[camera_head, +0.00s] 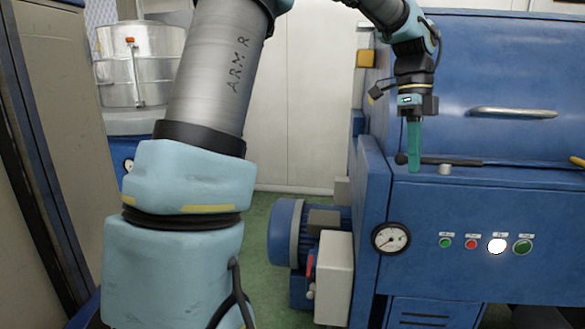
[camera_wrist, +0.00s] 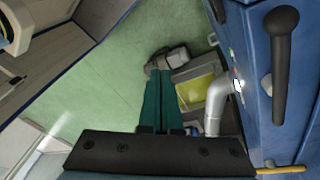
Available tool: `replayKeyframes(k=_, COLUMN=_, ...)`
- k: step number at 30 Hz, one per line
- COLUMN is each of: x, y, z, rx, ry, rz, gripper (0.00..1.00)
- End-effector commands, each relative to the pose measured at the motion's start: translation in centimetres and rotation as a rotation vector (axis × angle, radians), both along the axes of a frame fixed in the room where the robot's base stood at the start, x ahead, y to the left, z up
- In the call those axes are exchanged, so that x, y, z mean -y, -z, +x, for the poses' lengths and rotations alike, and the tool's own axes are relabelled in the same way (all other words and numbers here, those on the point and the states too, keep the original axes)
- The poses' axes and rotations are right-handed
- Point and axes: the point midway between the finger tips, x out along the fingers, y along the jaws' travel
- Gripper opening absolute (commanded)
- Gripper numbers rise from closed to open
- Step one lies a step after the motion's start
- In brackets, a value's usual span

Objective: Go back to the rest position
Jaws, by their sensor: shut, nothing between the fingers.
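My gripper (camera_head: 414,168) hangs pointing down at the end of my arm in the head view, its teal fingers close together with nothing between them. It is in front of the blue machine (camera_head: 465,75), near the left end of its ledge. In the wrist view the fingers of my gripper (camera_wrist: 160,82) show side by side over the green floor. I cannot tell how far the fingertips are from the ledge.
A black-handled lever (camera_head: 450,161) lies by the ledge beside my gripper; its dark handle (camera_wrist: 283,65) looms at the right of the wrist view. The machine front has a gauge (camera_head: 391,238) and several buttons, with the white one (camera_head: 497,245) lit. A blue motor (camera_head: 287,231) and pale box (camera_head: 334,278) stand below left. A steel drum (camera_head: 140,62) is behind.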

Motion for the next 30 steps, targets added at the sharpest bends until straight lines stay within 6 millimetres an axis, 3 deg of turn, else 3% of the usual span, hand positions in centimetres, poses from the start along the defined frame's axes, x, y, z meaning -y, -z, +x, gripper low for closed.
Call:
replayKeyframes(k=5, x=-6.3, y=4.5, z=1.6, rx=0.058, ry=-0.459, rz=0.085, gripper=0.00)
replayKeyframes(k=9, x=-13.9, y=8.7, z=2.0, rx=0.112, ry=-0.978, rz=0.137, gripper=0.00)
replayKeyframes(k=15, x=-24.2, y=13.3, z=-0.4, rx=0.146, ry=-1.697, rz=0.149, gripper=0.00)
replayKeyframes(k=18, x=-27.6, y=14.7, z=-2.2, rx=0.144, ry=-1.965, rz=0.133, gripper=0.00)
replayKeyframes(k=24, x=-30.5, y=16.0, z=-4.2, rx=0.132, ry=-2.235, rz=0.106, gripper=0.00)
replayKeyframes(k=30, x=-30.7, y=16.1, z=-4.4, rx=0.129, ry=-2.260, rz=0.104, gripper=0.00)
